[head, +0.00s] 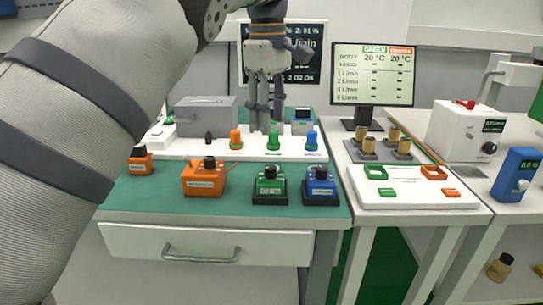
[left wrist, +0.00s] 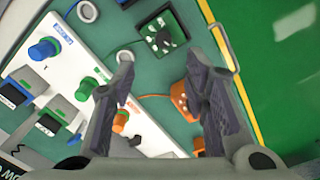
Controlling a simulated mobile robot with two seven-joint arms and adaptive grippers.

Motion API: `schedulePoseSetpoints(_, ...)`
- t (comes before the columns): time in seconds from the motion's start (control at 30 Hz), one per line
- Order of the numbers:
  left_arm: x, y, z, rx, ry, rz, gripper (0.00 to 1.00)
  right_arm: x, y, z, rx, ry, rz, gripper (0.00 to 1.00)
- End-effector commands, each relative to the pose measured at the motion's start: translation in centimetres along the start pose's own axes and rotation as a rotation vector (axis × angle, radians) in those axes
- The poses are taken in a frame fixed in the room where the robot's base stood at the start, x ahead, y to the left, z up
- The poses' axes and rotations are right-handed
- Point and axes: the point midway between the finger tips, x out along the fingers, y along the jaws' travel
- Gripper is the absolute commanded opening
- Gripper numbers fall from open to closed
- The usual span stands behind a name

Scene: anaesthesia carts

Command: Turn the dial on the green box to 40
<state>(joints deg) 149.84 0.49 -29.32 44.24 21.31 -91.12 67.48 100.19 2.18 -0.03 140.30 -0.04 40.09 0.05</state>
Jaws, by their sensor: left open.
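The green box (head: 269,188) with a black dial on top stands near the front edge of the green cart top, between the orange box (head: 204,180) and the blue box (head: 320,188). The dial's setting is too small to read. My left gripper (head: 264,128) points down over the white panel, behind the green box and apart from it. In the left wrist view, my left gripper (left wrist: 161,72) is open and empty, and the green box (left wrist: 161,34) lies beyond the fingertips. My right gripper is not in view.
The white panel (head: 180,148) carries orange, green and blue knobs close to my fingers. A small orange box (head: 140,163) stands at the left. A monitor (head: 373,75) and a white tray (head: 415,190) are on the right. Green surface between the boxes is clear.

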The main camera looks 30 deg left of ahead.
Motion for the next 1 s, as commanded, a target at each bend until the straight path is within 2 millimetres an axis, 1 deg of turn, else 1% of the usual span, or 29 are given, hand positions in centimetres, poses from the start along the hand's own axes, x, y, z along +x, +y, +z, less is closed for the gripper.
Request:
schedulePoseSetpoints(0.07, 1.4, -0.2, 0.0, -0.001, 0.000, -0.003, 0.42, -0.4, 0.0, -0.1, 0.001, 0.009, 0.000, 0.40)
schedulePoseSetpoints(0.3, 7.5, -0.1, 0.0, 0.000, 0.001, 0.000, 0.42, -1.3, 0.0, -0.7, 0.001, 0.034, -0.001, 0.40)
schedulePoseSetpoints(0.4, 9.4, -0.1, 0.0, 0.001, 0.001, 0.001, 0.42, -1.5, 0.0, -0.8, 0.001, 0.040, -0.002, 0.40)
schedulePoseSetpoints(0.5, 10.6, -0.1, 0.0, 0.002, 0.001, 0.001, 0.42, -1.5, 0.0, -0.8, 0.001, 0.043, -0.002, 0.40)
schedulePoseSetpoints(0.57, 10.9, -0.1, 0.0, 0.002, 0.001, 0.002, 0.42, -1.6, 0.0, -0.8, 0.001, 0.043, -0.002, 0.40)
schedulePoseSetpoints(0.8, 11.2, 0.0, 0.0, 0.002, 0.001, 0.001, 0.42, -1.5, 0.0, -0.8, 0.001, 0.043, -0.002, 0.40)
schedulePoseSetpoints(0.83, 11.1, 0.0, 0.0, 0.002, 0.001, 0.001, 0.37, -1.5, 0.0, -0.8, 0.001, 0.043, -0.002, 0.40)
schedulePoseSetpoints(0.87, 11.1, 0.0, 0.0, 0.002, 0.001, 0.001, 0.30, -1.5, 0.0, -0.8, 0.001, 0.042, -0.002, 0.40)
schedulePoseSetpoints(0.9, 11.1, 0.0, 0.0, 0.002, 0.001, 0.001, 0.21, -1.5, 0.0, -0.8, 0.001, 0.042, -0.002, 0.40)
schedulePoseSetpoints(1.0, 11.1, 0.0, 0.0, 0.002, 0.001, 0.001, 0.00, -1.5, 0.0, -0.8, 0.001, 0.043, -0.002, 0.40)
